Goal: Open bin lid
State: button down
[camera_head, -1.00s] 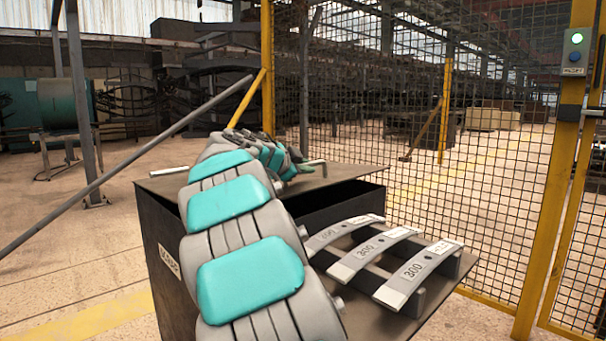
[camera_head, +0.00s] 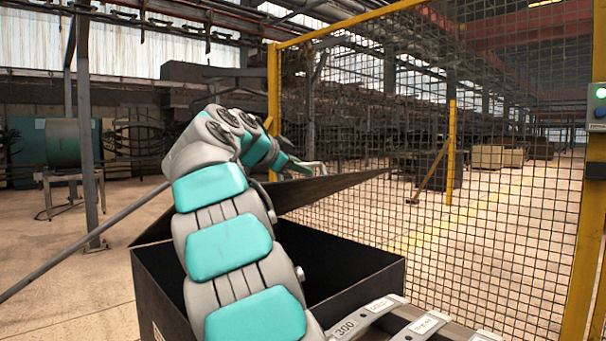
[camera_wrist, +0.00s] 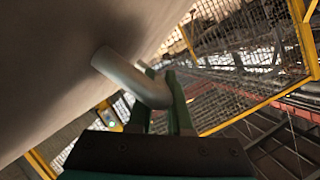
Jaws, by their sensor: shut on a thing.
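The dark bin (camera_head: 350,268) stands in front of me, and its lid (camera_head: 330,188) is tilted up at the back, leaving the front of the bin's inside showing. In the wrist view the lid's flat face (camera_wrist: 50,60) fills the upper left. The metal handle (camera_wrist: 135,80) on it lies between the green fingers of my gripper (camera_wrist: 168,98), which is shut on it. In the head view my gripper (camera_head: 305,166) is at the lid's raised edge, small and partly hidden by my arm. My arm also covers the bin's left part.
Labelled grey leaf springs (camera_head: 425,322) lie on a rack at the bin's near right side. A yellow-framed mesh fence (camera_head: 500,200) stands behind and to the right. A yellow post with a button box (camera_head: 596,110) is at far right. Floor on the left is open.

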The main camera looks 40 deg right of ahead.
jog(key=w+r+p, duration=0.3)
jog(key=r+p, duration=0.1)
jog(key=r, duration=0.1)
jog(key=shift+w+a+r, duration=0.15)
jog(key=shift+w+r, duration=0.05)
jog(key=shift+w, duration=0.1)
dwell(0.4)
jog(key=c, duration=0.8)
grip_release()
jog(key=shift+c, duration=0.2)
jog(key=shift+r, duration=0.1)
